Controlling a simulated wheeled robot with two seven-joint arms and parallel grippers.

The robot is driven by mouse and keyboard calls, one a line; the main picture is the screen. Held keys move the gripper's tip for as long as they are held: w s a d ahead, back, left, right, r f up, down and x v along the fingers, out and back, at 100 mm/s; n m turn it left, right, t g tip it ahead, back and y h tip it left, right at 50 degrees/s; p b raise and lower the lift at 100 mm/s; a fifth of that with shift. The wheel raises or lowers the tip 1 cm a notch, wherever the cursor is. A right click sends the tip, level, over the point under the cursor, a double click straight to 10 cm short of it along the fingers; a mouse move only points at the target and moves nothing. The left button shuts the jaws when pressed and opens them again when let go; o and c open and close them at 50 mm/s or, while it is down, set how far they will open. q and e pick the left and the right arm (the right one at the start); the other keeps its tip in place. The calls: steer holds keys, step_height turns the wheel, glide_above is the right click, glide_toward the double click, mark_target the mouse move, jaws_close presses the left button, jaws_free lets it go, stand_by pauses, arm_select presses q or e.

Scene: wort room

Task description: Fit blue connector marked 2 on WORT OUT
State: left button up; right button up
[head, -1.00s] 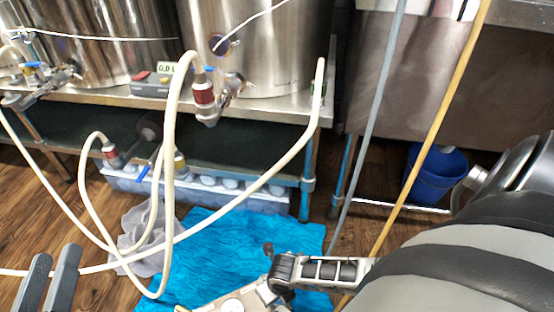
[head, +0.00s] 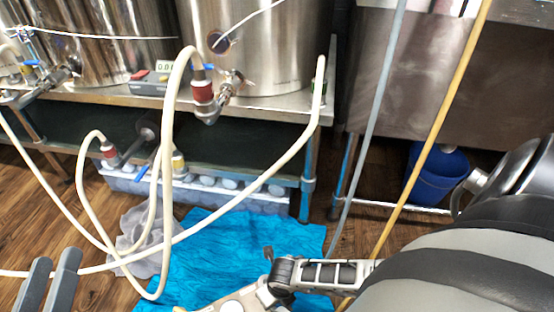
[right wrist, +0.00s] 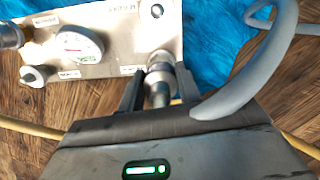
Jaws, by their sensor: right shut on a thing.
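In the right wrist view my right gripper (right wrist: 158,92) is shut on a silver cylindrical fitting (right wrist: 159,72) at the edge of a metal plate (right wrist: 115,40). The plate carries a round gauge (right wrist: 77,45), other ports and small labels too blurred to read. A grey hose (right wrist: 245,85) bends close to the right finger. I cannot make out a blue mark, a 2 or WORT OUT, nor whether the fitting is seated on a port. In the head view the plate (head: 240,301) is partly visible at the bottom. My left gripper (head: 48,287) is at the lower left, its fingers apart.
A blue cloth (head: 215,255) lies under the plate on the wooden floor. Pale hoses (head: 245,205) loop in front of the steel rack (head: 270,108) with its kettles (head: 265,50). A yellow pole (head: 430,130) and a grey one (head: 375,110) cross at the right. A blue bucket (head: 437,175) stands behind.

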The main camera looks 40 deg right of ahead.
arm_select(q)
steer(key=shift+f+b, duration=0.4)
steer(key=shift+f, duration=0.05)
arm_select(e)
steer(key=shift+f, duration=0.55)
steer(key=o, duration=1.1)
steer(key=shift+o, duration=0.2)
